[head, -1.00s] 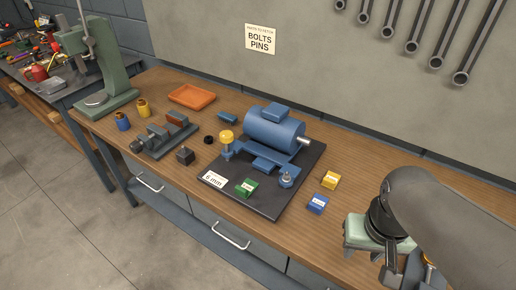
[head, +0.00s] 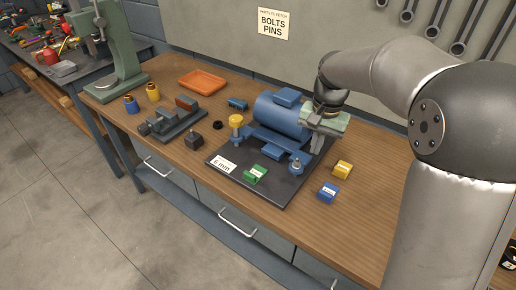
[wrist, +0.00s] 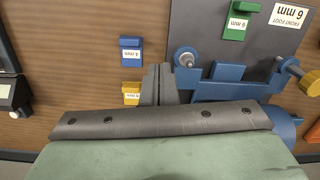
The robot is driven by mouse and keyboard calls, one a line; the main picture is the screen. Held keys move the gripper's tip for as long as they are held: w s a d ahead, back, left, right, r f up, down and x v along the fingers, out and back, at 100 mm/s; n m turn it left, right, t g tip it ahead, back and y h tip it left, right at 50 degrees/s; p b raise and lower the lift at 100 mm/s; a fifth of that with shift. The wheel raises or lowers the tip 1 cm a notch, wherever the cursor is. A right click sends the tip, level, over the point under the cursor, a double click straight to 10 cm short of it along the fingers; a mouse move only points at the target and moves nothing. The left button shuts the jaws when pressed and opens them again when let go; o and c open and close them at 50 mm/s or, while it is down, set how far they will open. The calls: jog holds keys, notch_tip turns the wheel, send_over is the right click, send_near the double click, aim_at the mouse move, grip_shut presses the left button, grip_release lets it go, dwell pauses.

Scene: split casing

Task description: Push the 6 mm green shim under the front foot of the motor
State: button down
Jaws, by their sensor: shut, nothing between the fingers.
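The green shim (head: 255,174) lies on the dark base plate (head: 287,193) in front of the motor; it also shows near the top of the wrist view (wrist: 238,20), with a label. The blue motor (head: 278,116) stands on the plate. Its front foot (head: 270,145) is a blue strip between a yellow knob (head: 236,121) and a bolt stud (head: 296,163); the strip also shows in the wrist view (wrist: 225,88). My gripper (head: 317,147) is shut and empty above the motor's right end, apart from the green shim; its fingers show in the wrist view (wrist: 159,85).
A blue shim (head: 327,191) and a yellow shim (head: 342,169) lie on the bench right of the plate. A "6 mm" card (head: 225,164) lies on the plate's left corner. A vise (head: 174,123), dark block (head: 193,142) and orange tray (head: 203,79) stand left. The front bench strip is clear.

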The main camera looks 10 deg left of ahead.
aim_at(249, 176)
jog(key=shift+m+g, duration=0.6)
jog(key=shift+m, duration=0.3)
jog(key=w+a+f, duration=0.3)
jog(key=a, duration=0.1)
jog(key=w+a+f+b, duration=0.1)
jog(key=w+a+f, duration=0.2)
jog(key=a+f, duration=0.1)
jog(key=w+a+f, duration=0.4)
jog(key=a, duration=0.1)
jog(key=shift+b, duration=0.35)
jog(key=shift+a+f, duration=0.2)
jog(key=s+a, duration=0.1)
jog(key=s, duration=0.2)
jog(key=s+a+p, duration=0.1)
jog(key=s+a, duration=0.1)
jog(key=s, duration=0.2)
jog(key=s+a+p, duration=0.1)
jog(key=s, duration=0.2)
jog(key=shift+s+a+r, duration=0.1)
jog(key=shift+s+a, duration=0.15)
jog(key=shift+s, duration=0.1)
jog(key=shift+s+f+p, duration=0.2)
jog(key=shift+p, duration=0.1)
jog(key=shift+w+f+b, duration=0.1)
jog(key=shift+f+b, duration=0.2)
jog(key=shift+f, duration=0.4)
jog(key=shift+f, duration=0.1)
